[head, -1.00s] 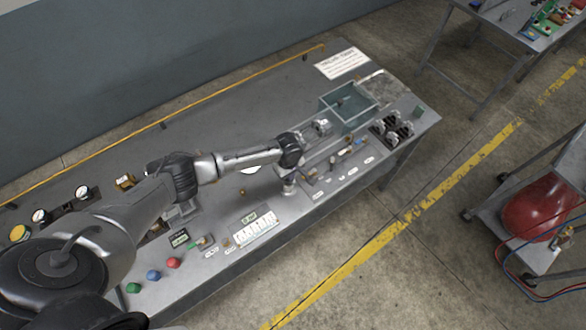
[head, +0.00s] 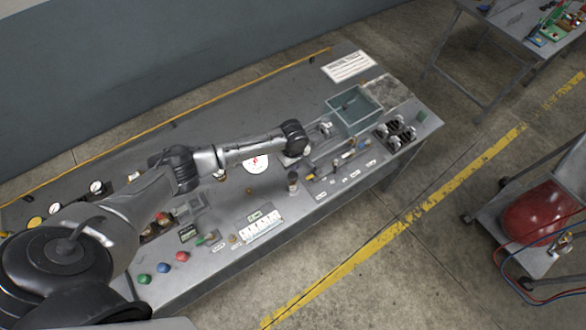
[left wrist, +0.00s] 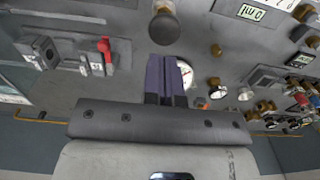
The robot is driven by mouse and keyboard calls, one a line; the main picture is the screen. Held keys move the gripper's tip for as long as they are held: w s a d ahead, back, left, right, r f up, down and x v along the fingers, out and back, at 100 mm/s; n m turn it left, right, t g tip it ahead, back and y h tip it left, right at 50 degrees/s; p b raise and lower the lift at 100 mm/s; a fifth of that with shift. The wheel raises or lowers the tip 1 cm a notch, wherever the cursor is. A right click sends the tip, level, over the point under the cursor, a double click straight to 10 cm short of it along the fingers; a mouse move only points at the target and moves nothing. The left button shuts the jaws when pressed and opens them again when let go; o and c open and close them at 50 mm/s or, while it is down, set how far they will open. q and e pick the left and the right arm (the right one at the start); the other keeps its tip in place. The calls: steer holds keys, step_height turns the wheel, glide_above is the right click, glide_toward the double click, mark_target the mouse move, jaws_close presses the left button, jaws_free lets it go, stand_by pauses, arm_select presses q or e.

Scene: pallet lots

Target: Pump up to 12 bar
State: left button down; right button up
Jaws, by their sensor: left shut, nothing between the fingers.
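My left gripper (left wrist: 166,78) is shut and empty; its two dark purple fingers lie together in the left wrist view. In the head view the left gripper (head: 297,153) hangs over the bench. An upright post with a dark rounded top (head: 292,180) stands just in front of it; a rounded knob (left wrist: 164,28) shows beyond the fingertips in the wrist view, apart from them. A round white dial gauge with red marks (head: 256,163) sits left of the gripper. In the wrist view the gauge (left wrist: 186,74) is partly hidden by the fingers; its reading is illegible. My right gripper is out of view.
A clear-walled tank (head: 354,108) stands on the bench's (head: 270,95) right part. A red-handled valve (left wrist: 104,46) shows in the wrist view. A red vessel (head: 540,212) stands on a separate cart.

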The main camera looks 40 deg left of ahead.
mark_target(294, 174)
arm_select(q)
steer(key=shift+r, duration=2.85)
